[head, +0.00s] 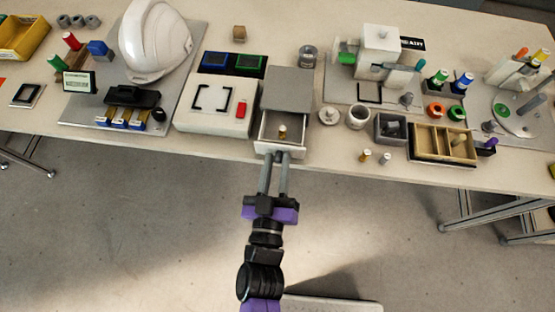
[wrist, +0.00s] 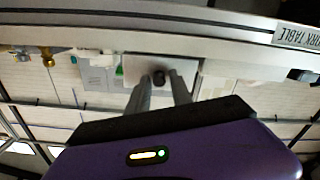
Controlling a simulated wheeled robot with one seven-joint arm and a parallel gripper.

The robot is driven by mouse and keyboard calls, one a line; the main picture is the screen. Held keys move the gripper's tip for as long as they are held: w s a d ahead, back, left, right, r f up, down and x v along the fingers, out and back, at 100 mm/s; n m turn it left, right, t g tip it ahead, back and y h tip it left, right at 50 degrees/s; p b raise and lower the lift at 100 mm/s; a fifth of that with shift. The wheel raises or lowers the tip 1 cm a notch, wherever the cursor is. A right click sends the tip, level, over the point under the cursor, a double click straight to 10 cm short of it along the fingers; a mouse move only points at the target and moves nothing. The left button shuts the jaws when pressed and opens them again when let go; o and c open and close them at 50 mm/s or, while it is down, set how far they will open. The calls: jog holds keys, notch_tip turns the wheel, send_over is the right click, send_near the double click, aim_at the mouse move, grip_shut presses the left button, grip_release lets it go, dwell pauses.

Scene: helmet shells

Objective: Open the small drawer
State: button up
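The small drawer (head: 265,139) sits in a grey-topped white box (head: 290,88) at the front edge of the table. It stands partly pulled out, and a small gold-coloured piece (head: 282,132) is inside. In the wrist view the drawer's pale front (wrist: 136,70) shows upside down, with a dark round knob (wrist: 160,77) on it. My gripper (head: 277,157) reaches the drawer front from below in the head view. In the wrist view its two fingers (wrist: 160,84) stand on either side of the knob, close against it, and appear shut on it.
A white case (head: 215,115) stands just left of the drawer box. A white helmet shell (head: 155,42) is at the left. The floor in front of the table is mostly clear.

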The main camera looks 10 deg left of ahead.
jog(key=shift+o, duration=0.5)
jog(key=shift+s, duration=0.2)
jog(key=s, duration=0.7)
jog(key=shift+s+b, duration=0.2)
jog(key=shift+b, duration=0.25)
jog(key=shift+a, duration=0.1)
